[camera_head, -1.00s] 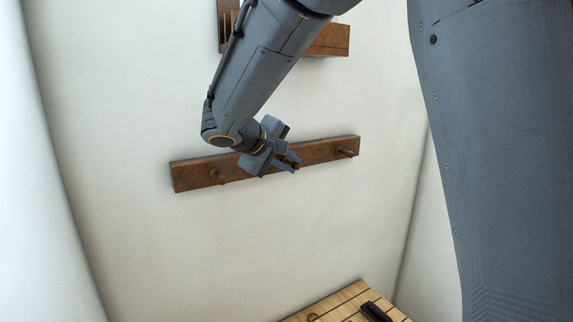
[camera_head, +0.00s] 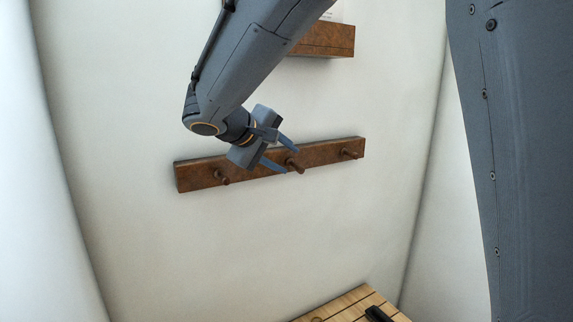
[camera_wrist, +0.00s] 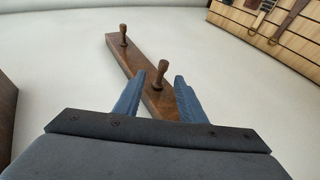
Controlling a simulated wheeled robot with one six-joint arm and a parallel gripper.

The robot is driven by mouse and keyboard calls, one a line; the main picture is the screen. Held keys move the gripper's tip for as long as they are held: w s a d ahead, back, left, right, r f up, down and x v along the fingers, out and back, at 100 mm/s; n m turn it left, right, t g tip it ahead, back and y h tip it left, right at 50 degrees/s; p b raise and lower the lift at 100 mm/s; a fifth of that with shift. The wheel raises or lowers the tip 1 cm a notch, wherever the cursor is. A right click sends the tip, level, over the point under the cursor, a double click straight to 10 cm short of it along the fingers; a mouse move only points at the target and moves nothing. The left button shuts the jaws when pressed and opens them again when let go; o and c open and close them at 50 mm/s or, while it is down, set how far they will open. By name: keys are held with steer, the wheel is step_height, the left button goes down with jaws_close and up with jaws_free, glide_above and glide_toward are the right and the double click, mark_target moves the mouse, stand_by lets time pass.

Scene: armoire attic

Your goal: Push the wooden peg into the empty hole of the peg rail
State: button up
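The brown wooden peg rail (camera_head: 322,153) is fixed to the pale wall and slants slightly up to the right. The wooden peg (camera_head: 296,166) sticks out from the middle of the rail. It also shows in the wrist view (camera_wrist: 159,77), standing in the rail between my fingers. One peg (camera_head: 222,177) stands near the left end and another (camera_head: 350,154) near the right end. My gripper (camera_head: 291,160) is open, with its two fingers apart around the middle peg and a gap beside it. The peg's seat in its hole is too small to judge.
A brown wooden shelf (camera_head: 328,40) hangs above the rail, partly behind my arm. A slatted wooden surface (camera_head: 347,303) with a dark object (camera_head: 377,314) lies at the bottom right. The wall below the rail is clear.

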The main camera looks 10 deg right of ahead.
steer(key=shift+v, duration=1.65)
